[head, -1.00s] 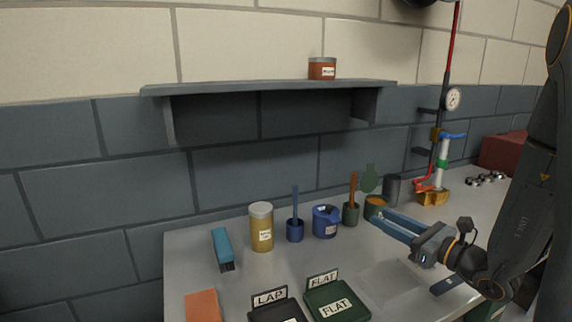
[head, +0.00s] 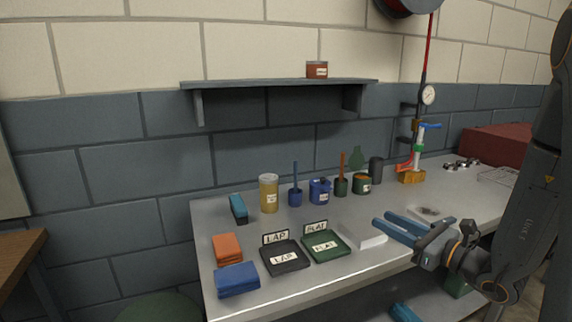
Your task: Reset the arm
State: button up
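My gripper (head: 392,227) shows in the head view at the right, above the front part of the workbench (head: 330,280). Its two long blue fingers point left. They are spread with a narrow gap, and I see nothing between them. The arm comes down from the upper right and bends at the wrist. A white flat block (head: 362,237) lies on the bench just left of the fingertips.
Black LAP tray (head: 287,260) and green FLAT tray (head: 328,250) stand at the front. Orange cloths (head: 227,247), blue cloths (head: 237,281), a yellow jar (head: 269,194) and several pots are left and behind. A shelf (head: 270,83) hangs above. A red box (head: 497,145) stands far right.

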jog(key=s+a+f+n+g+y, duration=0.2)
jog(key=s+a+n+g, duration=0.55)
jog(key=a, duration=0.35)
jog(key=s+a+f+n+g+h, duration=0.2)
jog(key=s+n+g, duration=0.2)
jog(key=s, duration=0.2)
jog(key=s+a+f+n+g+h, duration=0.2)
jog(key=s+f+n+g, duration=0.15)
jog(key=s, duration=0.25)
jog(key=s+d+n+t+h, duration=0.1)
jog(key=d+n+h, duration=0.7)
jog(key=n, duration=0.5)
jog(key=shift+s+n+h, duration=0.2)
jog(key=shift+n+h, duration=0.1)
jog(key=shift+h, duration=0.1)
jog(key=shift+d, duration=0.1)
